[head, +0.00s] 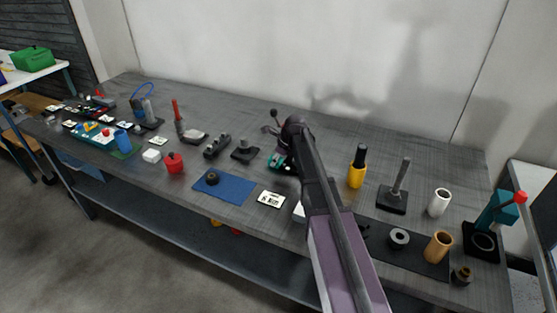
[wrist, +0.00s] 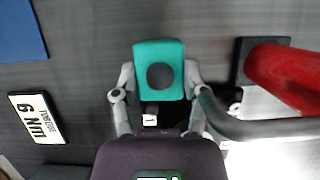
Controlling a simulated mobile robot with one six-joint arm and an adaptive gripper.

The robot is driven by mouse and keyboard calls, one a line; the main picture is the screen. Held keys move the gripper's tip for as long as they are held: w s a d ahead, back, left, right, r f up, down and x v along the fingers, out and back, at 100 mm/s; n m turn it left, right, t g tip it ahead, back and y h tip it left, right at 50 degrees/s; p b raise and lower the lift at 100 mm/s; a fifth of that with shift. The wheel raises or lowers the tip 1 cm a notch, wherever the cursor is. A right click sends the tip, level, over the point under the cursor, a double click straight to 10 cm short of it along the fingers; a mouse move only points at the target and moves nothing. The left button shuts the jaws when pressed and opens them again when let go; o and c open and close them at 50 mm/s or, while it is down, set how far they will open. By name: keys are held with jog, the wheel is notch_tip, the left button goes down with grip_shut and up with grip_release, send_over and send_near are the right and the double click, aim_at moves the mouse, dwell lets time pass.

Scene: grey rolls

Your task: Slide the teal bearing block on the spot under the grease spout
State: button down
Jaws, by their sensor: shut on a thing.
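The teal bearing block (wrist: 142,50), with a dark round bore, sits between the fingers of my gripper (wrist: 159,78) in the wrist view. My fingers are shut on its two sides. In the head view the block (head: 275,160) shows only in part, on or close to the bench, beside my gripper (head: 284,163). In the wrist view a red cylinder (wrist: 285,76) stands to the right, and a dark curved tube (wrist: 255,129), seemingly the grease spout, reaches left to near my right finger. The spot under it cannot be made out.
A yellow bottle (head: 356,171), a black post stand (head: 391,200) and a teal press (head: 499,211) stand right of my arm.

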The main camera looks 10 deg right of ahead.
jog(key=shift+w+d, duration=0.8)
jog(key=shift+w, duration=0.25)
jog(key=shift+c, duration=0.2)
grip_release()
jog(key=shift+s, duration=0.1)
